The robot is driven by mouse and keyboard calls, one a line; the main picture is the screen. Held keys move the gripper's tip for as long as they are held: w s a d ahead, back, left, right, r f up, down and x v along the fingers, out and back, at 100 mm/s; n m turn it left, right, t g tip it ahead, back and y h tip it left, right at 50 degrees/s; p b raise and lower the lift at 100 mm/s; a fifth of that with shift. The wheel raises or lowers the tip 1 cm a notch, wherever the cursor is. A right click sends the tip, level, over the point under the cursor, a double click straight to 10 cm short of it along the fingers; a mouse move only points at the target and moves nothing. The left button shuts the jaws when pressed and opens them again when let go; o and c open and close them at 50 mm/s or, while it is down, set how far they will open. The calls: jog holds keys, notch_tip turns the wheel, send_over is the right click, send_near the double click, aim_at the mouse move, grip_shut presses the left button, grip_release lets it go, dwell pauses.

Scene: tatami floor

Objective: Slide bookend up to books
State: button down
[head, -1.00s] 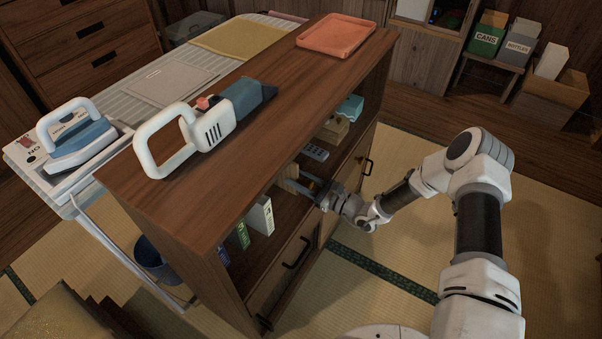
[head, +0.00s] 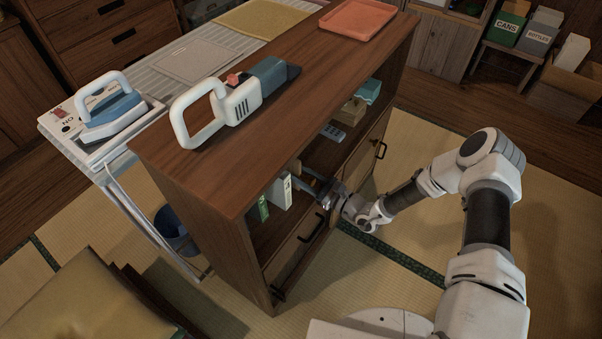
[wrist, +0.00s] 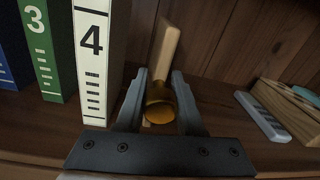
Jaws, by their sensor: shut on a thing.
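The bookend (wrist: 167,50) is a light wooden upright with a round amber knob (wrist: 158,103), standing on the open shelf of the wooden cabinet. My gripper (wrist: 159,78) is shut on the knob, one finger on each side. Left of it in the wrist view stands the white book marked 4 (wrist: 92,60), then the green book marked 3 (wrist: 42,45) and a blue one at the edge. A narrow gap shows between book 4 and the bookend. In the head view my gripper (head: 318,188) reaches into the shelf beside the white book (head: 280,190); the bookend is mostly hidden there.
A remote (wrist: 263,116) and a wooden box (wrist: 290,110) lie on the shelf to the right. The cabinet top (head: 310,75) overhangs the shelf. Drawers with dark handles are below. A cordless vacuum (head: 235,100) and an orange tray (head: 357,20) rest on top.

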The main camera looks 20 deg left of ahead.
jog(key=c, duration=0.5)
grip_release()
jog(key=p+v, duration=0.2)
jog(key=v, duration=1.5)
jog(key=shift+s+d+f+p, duration=0.1)
jog(key=shift+d+p, duration=0.15)
jog(key=shift+p, duration=0.05)
jog(key=shift+c, duration=0.2)
